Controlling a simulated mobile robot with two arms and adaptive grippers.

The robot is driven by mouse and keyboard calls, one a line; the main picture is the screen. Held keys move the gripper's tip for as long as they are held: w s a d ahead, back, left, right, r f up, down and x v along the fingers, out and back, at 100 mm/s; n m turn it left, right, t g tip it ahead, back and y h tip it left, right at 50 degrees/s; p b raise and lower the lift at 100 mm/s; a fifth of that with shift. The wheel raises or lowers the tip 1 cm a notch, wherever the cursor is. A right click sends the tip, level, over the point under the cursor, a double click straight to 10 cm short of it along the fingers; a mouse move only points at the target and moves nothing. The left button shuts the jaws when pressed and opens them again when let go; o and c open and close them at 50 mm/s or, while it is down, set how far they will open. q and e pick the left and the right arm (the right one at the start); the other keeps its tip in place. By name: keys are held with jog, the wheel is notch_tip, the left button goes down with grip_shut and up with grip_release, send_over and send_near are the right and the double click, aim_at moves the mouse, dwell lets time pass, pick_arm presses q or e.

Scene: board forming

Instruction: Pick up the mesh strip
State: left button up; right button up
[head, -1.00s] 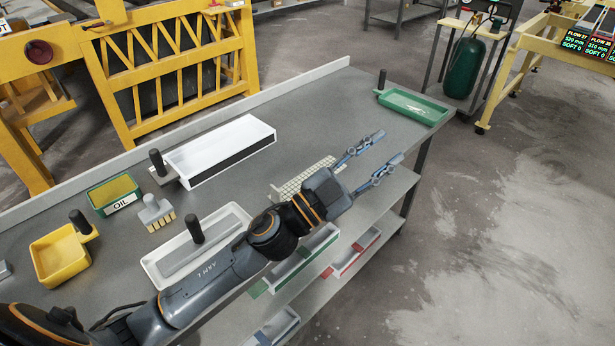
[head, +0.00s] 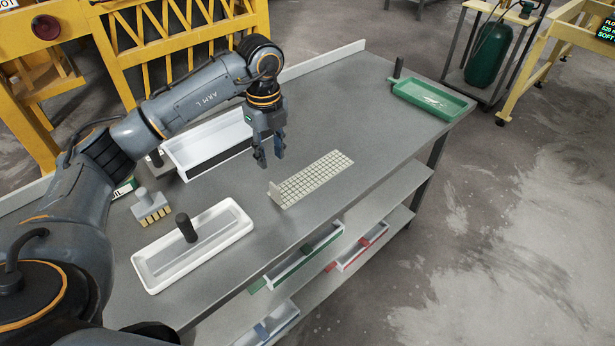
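The mesh strip (head: 315,180) is a pale, cream-coloured grid lying flat on the grey workbench (head: 355,110), with a small upright tab at its near left end. Nothing covers it. My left gripper (head: 270,162) points down above the bench, up and to the left of the strip and apart from it. Its two fingers are parted with nothing between them. My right gripper does not show.
A white tray with a black handle (head: 193,250) and a brush (head: 151,207) lie to the left. A white box (head: 205,145) stands behind my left arm. A green tray (head: 432,98) sits at the far right corner. Bare bench surrounds the strip.

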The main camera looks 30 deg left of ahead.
aim_at(275, 186)
pick_arm(q)
notch_tip(275, 186, down, 7)
jog(key=shift+f+p, duration=0.1)
jog(key=shift+p, duration=0.5)
jog(key=shift+d+f+p, duration=0.1)
jog(key=shift+f+p, duration=0.2)
jog(key=shift+f, duration=0.2)
notch_tip(275, 186, down, 4)
jog(key=shift+r+p, duration=0.2)
jog(key=shift+p, duration=0.5)
jog(key=shift+f, duration=0.45)
grip_shut()
